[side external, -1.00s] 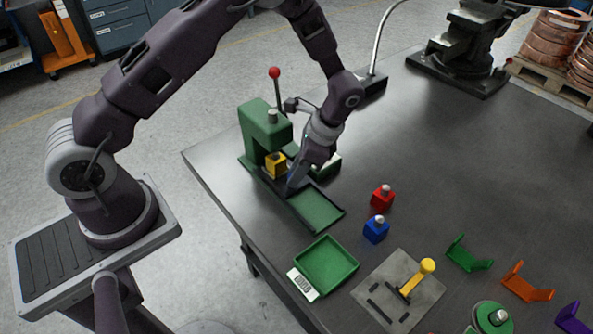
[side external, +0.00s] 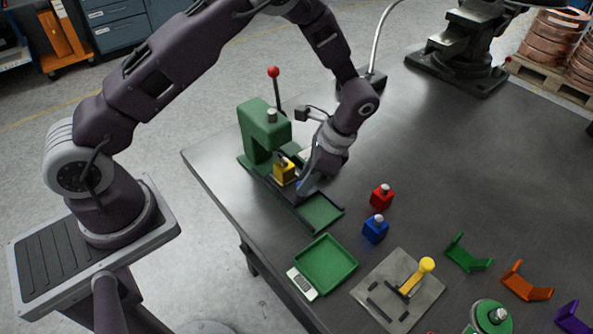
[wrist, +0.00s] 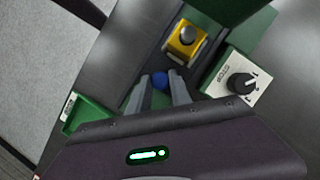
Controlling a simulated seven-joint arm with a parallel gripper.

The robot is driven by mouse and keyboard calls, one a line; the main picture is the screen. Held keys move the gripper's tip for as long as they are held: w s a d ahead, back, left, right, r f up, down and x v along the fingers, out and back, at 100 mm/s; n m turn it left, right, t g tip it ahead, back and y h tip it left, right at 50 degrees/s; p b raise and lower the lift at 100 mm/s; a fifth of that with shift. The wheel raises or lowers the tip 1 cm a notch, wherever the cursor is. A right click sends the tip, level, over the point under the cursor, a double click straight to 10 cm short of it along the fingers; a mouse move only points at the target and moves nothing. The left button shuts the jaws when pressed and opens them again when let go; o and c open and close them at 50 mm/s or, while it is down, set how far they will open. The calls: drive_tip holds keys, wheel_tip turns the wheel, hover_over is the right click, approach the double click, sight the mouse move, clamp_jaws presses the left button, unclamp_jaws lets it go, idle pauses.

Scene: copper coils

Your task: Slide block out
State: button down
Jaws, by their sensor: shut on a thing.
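The yellow block (side external: 285,172), with a dark round knob on top, sits on the dark slide between the rails at the front of the green press (side external: 262,125). It also shows in the wrist view (wrist: 185,39), ahead of my fingertips and apart from them. My gripper (side external: 303,187), seen in the wrist view too (wrist: 161,88), is shut on a blue knob (wrist: 160,79) between its fingers. The knob lies in line with the block on the slide side; how it joins the slide is hidden. The green track bed (side external: 322,211) is bare beyond my gripper.
A white box with a black dial (wrist: 236,82) stands beside the rails. Red (side external: 381,196) and blue (side external: 375,229) blocks stand right of the track. A green tray (side external: 327,264) lies off the track's end. A red-balled lever (side external: 274,73) rises behind the press.

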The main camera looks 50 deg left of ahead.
drive_tip(key=d, duration=0.9)
drive_tip(key=c, duration=1.3)
unclamp_jaws()
drive_tip(key=shift+d, duration=0.15)
drive_tip(key=shift+o, duration=0.6)
drive_tip(key=shift+r, duration=0.1)
drive_tip(key=v, duration=0.7)
